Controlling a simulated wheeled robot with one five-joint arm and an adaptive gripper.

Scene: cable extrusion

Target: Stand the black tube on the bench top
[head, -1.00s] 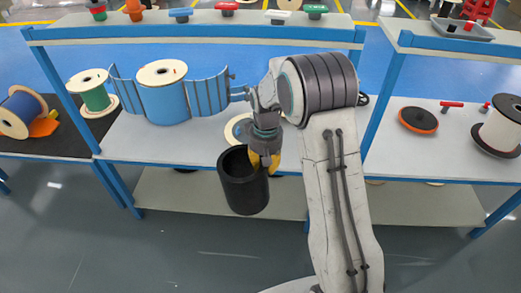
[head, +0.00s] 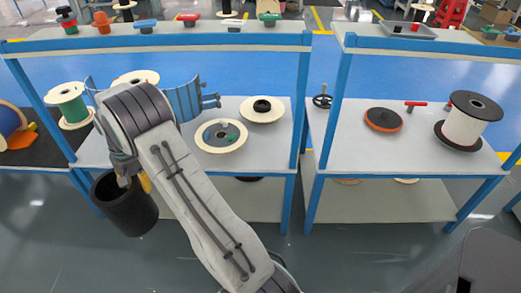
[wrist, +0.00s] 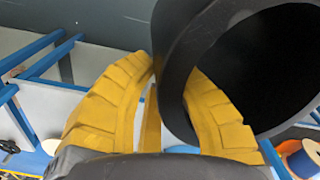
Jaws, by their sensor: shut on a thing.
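The black tube (head: 128,212) hangs in front of the left bench at the lower left of the head view, with its open end up and a slight tilt in the picture. My gripper (head: 136,182) is shut on the wall of the tube at its rim. In the wrist view the yellow fingers (wrist: 165,105) lie on either side of the wall of the tube (wrist: 182,55), one seemingly inside the opening. The left bench top (head: 272,158) is grey; my arm hides part of it. The tube is clear of it, over the floor side.
A flat reel (head: 221,136) and a cream ring with a black centre (head: 262,109) lie on the left bench. A green spool (head: 70,104) and blue curved panel (head: 184,100) stand there too. The right bench holds an orange-rimmed disc (head: 383,119) and white spool (head: 465,120); its middle front is clear.

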